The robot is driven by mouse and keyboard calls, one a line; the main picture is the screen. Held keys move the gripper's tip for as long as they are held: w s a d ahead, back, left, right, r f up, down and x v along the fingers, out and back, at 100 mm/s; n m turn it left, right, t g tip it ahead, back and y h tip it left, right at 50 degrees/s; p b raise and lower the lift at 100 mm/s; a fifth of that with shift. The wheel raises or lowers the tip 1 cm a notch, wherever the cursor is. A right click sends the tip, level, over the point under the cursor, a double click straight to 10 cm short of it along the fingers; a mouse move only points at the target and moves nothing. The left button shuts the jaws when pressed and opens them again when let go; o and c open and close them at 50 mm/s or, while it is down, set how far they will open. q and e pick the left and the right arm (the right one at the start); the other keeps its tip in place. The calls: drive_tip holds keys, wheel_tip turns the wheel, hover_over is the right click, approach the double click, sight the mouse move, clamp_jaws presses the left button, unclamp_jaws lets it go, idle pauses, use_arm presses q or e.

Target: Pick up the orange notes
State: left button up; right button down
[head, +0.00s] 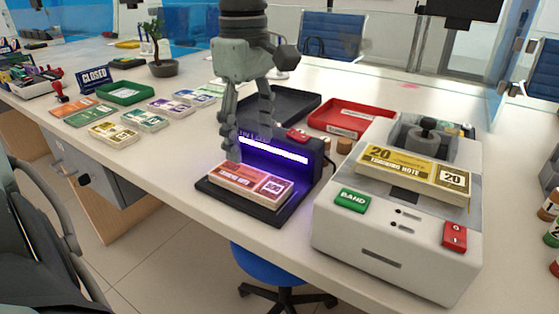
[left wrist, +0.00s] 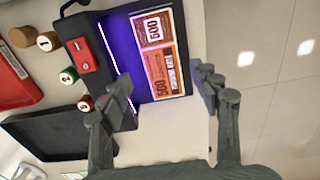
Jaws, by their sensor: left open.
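A stack of orange notes (head: 238,185) marked 500 lies flat on the black bed of a purple-lit note checker (head: 283,210). The orange notes also show in the left wrist view (left wrist: 168,68), their near end close to the gap between my fingers. My left gripper (head: 247,150) points down beside the checker, just behind and above the notes; it is open and empty. In the left wrist view its two fingers (left wrist: 163,95) stand wide apart. Another orange bundle (head: 73,107) lies far left on the counter. My right gripper is not in view.
A white banding machine (head: 345,237) holding a yellow 20 note stack (head: 412,172) stands close on the right. A red tray (head: 345,118) and a dark tray (head: 297,103) lie behind the checker. Several note bundles lie left. The counter's front edge is near the checker.

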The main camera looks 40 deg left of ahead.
sight(251, 179)
use_arm(q)
drive_tip(key=shift+w+f, duration=0.15)
drive_tip(key=shift+w, duration=0.1)
drive_tip(key=shift+f, duration=0.35)
drive_tip(key=f, duration=0.5)
drive_tip(key=shift+s+a+f, duration=0.15)
drive_tip(key=shift+s+f, duration=0.1)
drive_tip(key=shift+s, duration=0.15)
drive_tip(key=shift+f, duration=0.55)
drive_tip(key=shift+w, duration=0.1)
drive_tip(key=c, duration=1.1)
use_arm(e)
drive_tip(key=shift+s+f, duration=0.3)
use_arm(q)
drive_tip(key=shift+r, duration=0.1)
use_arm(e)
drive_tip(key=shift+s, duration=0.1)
